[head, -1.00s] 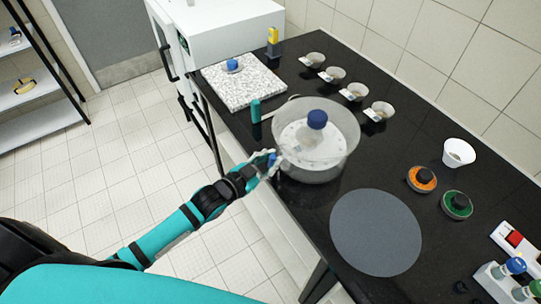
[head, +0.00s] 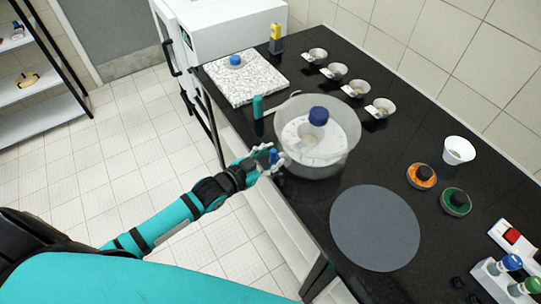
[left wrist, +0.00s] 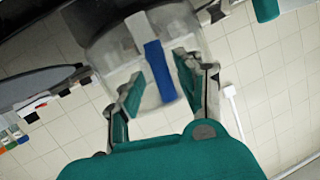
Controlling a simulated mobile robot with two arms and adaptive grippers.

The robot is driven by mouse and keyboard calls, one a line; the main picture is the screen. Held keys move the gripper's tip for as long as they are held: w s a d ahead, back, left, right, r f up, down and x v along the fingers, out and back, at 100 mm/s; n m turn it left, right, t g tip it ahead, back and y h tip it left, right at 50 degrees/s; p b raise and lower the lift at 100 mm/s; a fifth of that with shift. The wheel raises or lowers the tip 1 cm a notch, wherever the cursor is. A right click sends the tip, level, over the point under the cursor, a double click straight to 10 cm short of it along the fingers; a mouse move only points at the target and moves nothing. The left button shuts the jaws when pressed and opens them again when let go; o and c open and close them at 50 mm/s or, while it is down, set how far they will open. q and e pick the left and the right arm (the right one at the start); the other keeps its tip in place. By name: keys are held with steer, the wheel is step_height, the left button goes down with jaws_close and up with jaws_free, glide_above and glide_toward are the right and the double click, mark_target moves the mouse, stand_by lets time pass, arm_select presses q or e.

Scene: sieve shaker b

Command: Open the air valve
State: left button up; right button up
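A blue lever (left wrist: 160,72), apparently the air valve's handle, sits on a pale stem at the vessel's side. My left gripper (head: 268,160) is at the vessel's near left side. In the left wrist view its fingers (left wrist: 160,92) stand apart on both sides of the lever, with small gaps apparent. Whether either finger touches it is hard to tell. My right gripper is not in view.
Orange (head: 421,176) and green (head: 456,203) round containers and a white cup (head: 458,151) stand to the right. A speckled slab (head: 245,85) is at the far left.

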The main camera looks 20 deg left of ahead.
arm_select(q)
steer(key=shift+r, duration=0.1)
steer(key=v, duration=1.2)
stand_by(0.4)
steer(key=s+a+f+n+g+y+b, duration=0.1)
steer(key=s+a+f+g+y+b, duration=0.15)
steer(key=f, duration=0.85)
steer(key=s+a+f+n+g+y+b, duration=0.1)
steer(key=s+a+f, duration=0.2)
steer(key=f, duration=0.8)
steer(key=s+a+f+n+g+y+b, duration=0.2)
steer(key=a+f, duration=0.1)
steer(key=f, duration=0.9)
steer(key=s+d+f+g+b, duration=0.2)
steer(key=s+d+f+g, duration=0.1)
steer(key=s+f, duration=0.8)
steer(key=s+d+f+g+b, duration=0.2)
steer(key=s+d+f+g, duration=0.2)
steer(key=s+f, duration=0.7)
steer(key=s, duration=0.4)
steer(key=shift+f, duration=0.15)
